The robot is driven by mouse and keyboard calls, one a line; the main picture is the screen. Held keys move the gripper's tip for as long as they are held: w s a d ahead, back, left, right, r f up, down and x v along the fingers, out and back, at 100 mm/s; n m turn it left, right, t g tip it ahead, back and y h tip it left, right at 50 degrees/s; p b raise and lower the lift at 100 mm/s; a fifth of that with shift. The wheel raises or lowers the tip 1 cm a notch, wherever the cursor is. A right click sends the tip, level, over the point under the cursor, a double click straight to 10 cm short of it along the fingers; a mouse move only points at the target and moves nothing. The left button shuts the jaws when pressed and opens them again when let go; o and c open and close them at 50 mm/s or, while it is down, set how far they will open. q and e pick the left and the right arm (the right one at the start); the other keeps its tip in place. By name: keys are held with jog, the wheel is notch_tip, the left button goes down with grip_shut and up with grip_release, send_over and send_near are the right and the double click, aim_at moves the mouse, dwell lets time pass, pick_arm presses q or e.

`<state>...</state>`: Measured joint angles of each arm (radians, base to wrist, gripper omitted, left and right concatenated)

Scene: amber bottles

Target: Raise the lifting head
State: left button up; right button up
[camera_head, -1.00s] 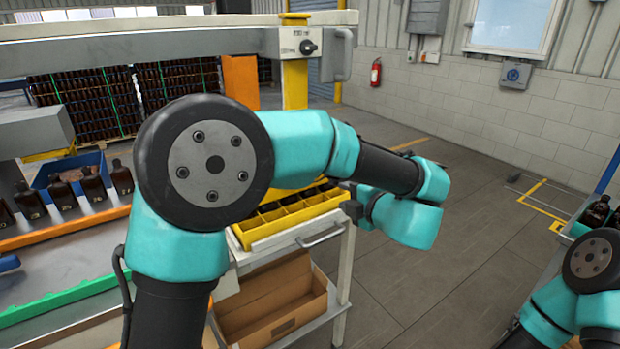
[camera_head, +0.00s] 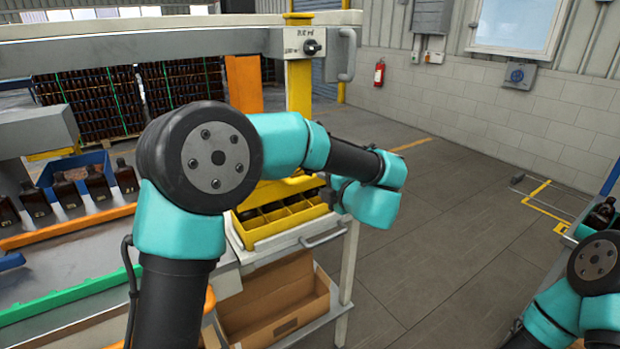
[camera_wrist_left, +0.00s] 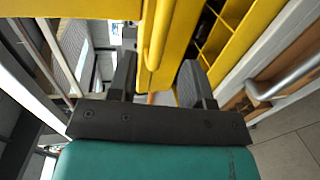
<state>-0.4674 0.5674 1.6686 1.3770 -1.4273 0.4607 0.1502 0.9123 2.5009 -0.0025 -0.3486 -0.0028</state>
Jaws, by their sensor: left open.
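A grey horizontal beam (camera_head: 150,40), which looks like the lifting head, spans the upper left beside a yellow post (camera_head: 298,85). Its end carries a white panel with a black knob (camera_head: 311,47) and a grey handle (camera_head: 346,55). My left arm reaches across the front. In the head view its fingers are mostly hidden behind the wrist, near the yellow divided tray (camera_head: 300,218). In the left wrist view my left gripper (camera_wrist_left: 158,80) is open, with a yellow post and a yellow bar (camera_wrist_left: 158,35) beyond and between its fingers. I cannot tell whether they touch. My right gripper is out of view.
A white cart frame (camera_head: 348,255) holds the tray, with an open cardboard box (camera_head: 275,305) below. Amber bottles (camera_head: 66,190) stand at the left by a blue bin (camera_head: 85,165). My right arm is at lower right. The floor (camera_head: 450,240) between is clear.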

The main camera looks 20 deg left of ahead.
pick_arm(q)
jog(key=x, duration=0.7)
jog(key=shift+w+a, duration=0.2)
jog(key=shift+a, duration=0.05)
grip_shut()
